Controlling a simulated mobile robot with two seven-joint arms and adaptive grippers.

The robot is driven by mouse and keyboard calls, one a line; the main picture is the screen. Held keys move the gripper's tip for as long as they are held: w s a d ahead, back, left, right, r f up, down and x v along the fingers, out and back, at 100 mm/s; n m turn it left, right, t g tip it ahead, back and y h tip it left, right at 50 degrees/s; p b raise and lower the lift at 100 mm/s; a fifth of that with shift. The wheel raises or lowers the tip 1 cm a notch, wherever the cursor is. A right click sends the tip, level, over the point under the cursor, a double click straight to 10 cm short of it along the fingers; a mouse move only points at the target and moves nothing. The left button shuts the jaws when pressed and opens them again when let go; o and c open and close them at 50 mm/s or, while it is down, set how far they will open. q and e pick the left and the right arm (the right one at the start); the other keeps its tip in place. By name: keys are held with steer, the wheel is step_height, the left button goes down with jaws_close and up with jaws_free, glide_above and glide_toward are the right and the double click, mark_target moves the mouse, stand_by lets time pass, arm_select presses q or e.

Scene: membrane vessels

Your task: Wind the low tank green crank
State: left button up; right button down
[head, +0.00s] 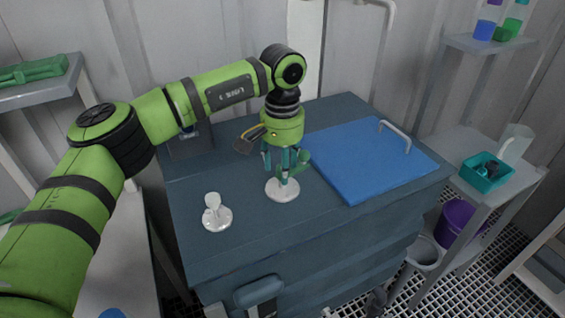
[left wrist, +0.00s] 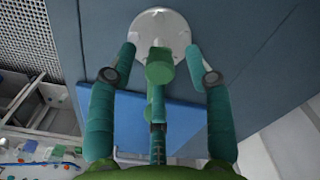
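The green crank (left wrist: 160,68) shows in the left wrist view, standing on a round white base (left wrist: 160,28). In the head view the white base (head: 282,190) sits on top of the low dark blue tank (head: 290,240). My left gripper (head: 285,165) points down right over the crank and hides most of it in the head view. In the left wrist view the left gripper's two outer fingers (left wrist: 160,65) stand either side of the crank, with gaps visible between them and it. Another finger lies in line below the crank; whether it touches cannot be told. My right gripper is not in view.
A white fitting (head: 215,214) stands on the tank top to the left of the crank. A blue lid (head: 365,160) with a grey handle lies to the right. A shelf at the right holds a teal bin (head: 486,174). The tank top's front is clear.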

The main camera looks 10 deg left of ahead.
arm_select(q)
step_height(320, 180, up, 12)
stand_by(0.6)
